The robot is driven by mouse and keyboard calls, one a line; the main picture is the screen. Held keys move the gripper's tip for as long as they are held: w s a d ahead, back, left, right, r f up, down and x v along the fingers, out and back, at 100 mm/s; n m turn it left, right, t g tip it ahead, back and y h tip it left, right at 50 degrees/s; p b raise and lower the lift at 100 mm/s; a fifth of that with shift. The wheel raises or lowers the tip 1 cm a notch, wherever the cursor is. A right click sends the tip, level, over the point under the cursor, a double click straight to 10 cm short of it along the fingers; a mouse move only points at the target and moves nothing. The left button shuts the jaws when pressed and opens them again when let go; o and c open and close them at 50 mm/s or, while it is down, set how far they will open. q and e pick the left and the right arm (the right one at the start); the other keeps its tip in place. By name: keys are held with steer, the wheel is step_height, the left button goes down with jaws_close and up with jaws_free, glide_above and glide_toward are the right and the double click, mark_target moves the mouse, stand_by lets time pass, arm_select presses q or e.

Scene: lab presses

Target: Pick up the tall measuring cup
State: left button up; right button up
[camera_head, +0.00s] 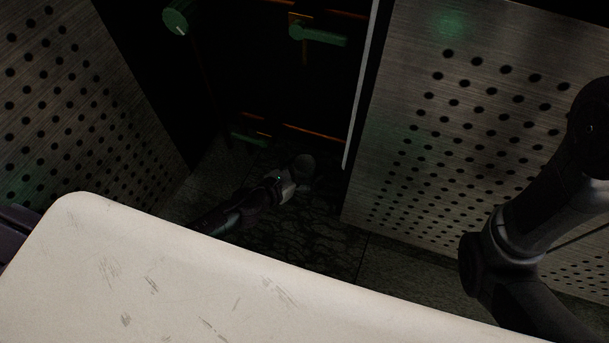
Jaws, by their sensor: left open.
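No tall measuring cup can be made out in this dark view. My left gripper (318,182) is at the end of the arm that comes in low from the left, beyond the white surface. It is open, but its fingers are almost lost in the shadow near the dark press opening. I cannot see anything held in it. My right arm shows at the right edge, but its gripper is out of view.
A white scuffed surface (180,285) fills the foreground. Perforated metal panels stand at the left (75,120) and right (455,130). Between them is a dark press with a green handle (318,35) and a green knob (176,20). Dark floor (300,232) lies below.

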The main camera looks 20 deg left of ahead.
arm_select(q)
steer(key=shift+w, duration=0.1)
steer(key=c, duration=1.4)
